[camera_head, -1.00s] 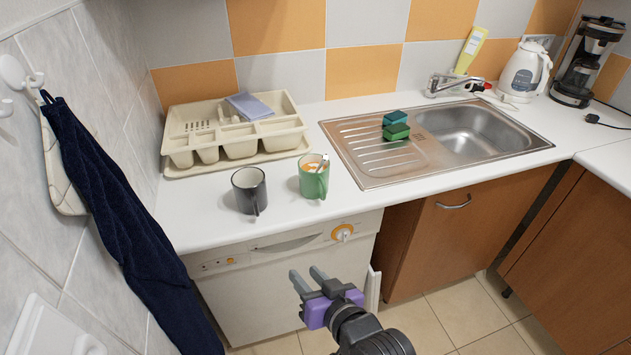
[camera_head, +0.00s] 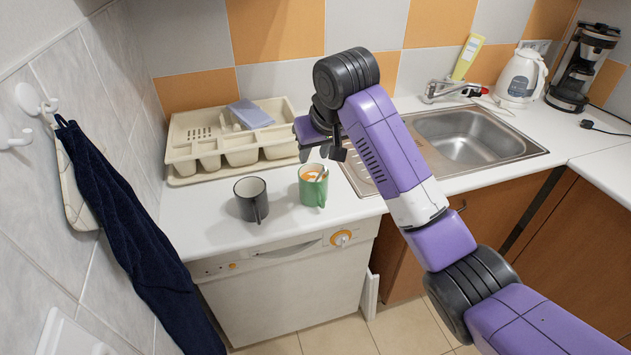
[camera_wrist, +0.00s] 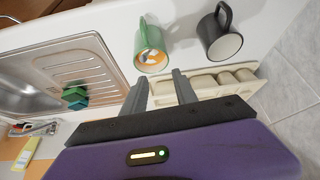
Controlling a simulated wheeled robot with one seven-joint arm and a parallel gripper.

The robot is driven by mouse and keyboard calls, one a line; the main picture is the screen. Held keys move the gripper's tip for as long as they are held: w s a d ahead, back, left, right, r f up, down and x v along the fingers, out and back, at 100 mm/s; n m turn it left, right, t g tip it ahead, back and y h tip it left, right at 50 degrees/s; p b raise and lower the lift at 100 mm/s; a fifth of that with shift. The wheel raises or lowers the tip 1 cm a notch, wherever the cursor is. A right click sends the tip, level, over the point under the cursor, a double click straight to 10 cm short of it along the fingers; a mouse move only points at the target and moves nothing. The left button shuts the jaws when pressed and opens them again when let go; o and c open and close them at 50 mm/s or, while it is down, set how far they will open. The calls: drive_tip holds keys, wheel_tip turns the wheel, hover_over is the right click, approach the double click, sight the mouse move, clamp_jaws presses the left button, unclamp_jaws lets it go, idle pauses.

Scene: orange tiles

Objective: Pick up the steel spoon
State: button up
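A green mug (camera_head: 313,192) with orange and white inside stands on the white counter. The steel spoon (camera_head: 321,174) leans in it, its handle end showing above the rim; the rest is hidden in the mug. In the wrist view the green mug (camera_wrist: 149,38) lies just beyond the fingertips, and the spoon is too small to make out clearly. My gripper (camera_head: 322,153) is above and slightly behind the mug, pointing down. In the wrist view my gripper (camera_wrist: 160,82) has its two fingers apart with nothing between them.
A dark grey mug (camera_head: 250,205) stands close to the left of the green one. A beige cutlery tray (camera_head: 182,168) with a blue-grey cloth (camera_head: 250,113) lies behind. The steel sink (camera_head: 470,135) is to the right; sponges (camera_wrist: 75,98) sit on its drainer.

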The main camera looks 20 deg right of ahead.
sight(320, 174)
drive_tip(key=shift+g+h, duration=0.3)
drive_tip(key=shift+g, duration=0.4)
drive_tip(key=f, duration=0.2)
drive_tip(key=d+f+p, duration=0.1)
drive_tip(key=f, duration=0.2)
drive_tip(key=w+f, duration=0.1)
drive_tip(key=f, duration=0.1)
drive_tip(key=shift+d+f+p, duration=0.3)
drive_tip(key=shift+f+p, duration=0.05)
drive_tip(key=shift+f, duration=0.05)
drive_tip(key=shift+c, duration=0.2)
clamp_jaws()
